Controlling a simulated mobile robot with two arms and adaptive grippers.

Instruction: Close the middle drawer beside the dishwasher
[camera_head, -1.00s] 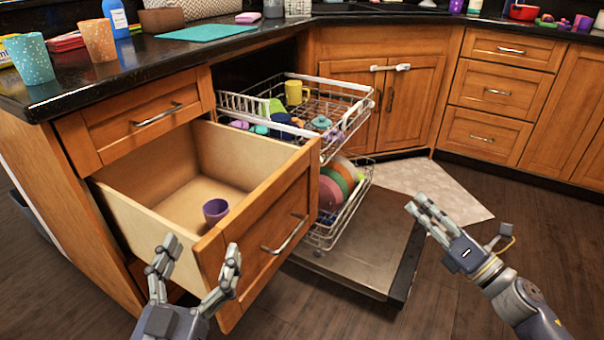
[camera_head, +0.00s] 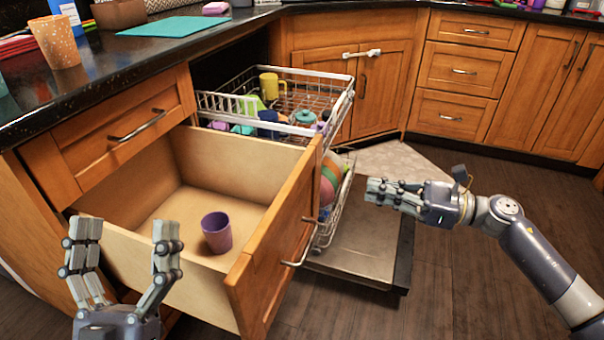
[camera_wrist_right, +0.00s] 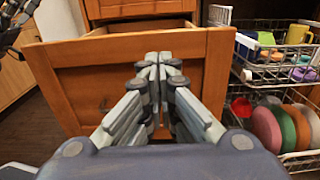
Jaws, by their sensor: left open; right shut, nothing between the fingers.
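The middle drawer (camera_head: 282,235) stands pulled far out beneath a shut top drawer (camera_head: 130,130). A purple cup (camera_head: 217,232) stands upright inside it. The drawer front (camera_wrist_right: 80,95) fills much of the right wrist view. My left gripper (camera_head: 125,235) is open and empty in front of the drawer's near side wall. My right gripper (camera_head: 372,190) is shut and empty, to the right of the drawer front in the head view, and points toward it. In the right wrist view its fingertips (camera_wrist_right: 158,58) overlap the drawer front; I cannot tell whether they touch.
The open dishwasher's upper rack (camera_head: 290,110) and lower rack (camera_head: 335,205) stick out right behind the drawer, with dishes inside. Its lowered door (camera_head: 360,240) lies over the floor. A patterned cup (camera_head: 55,42) stands on the counter. The floor at right is clear.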

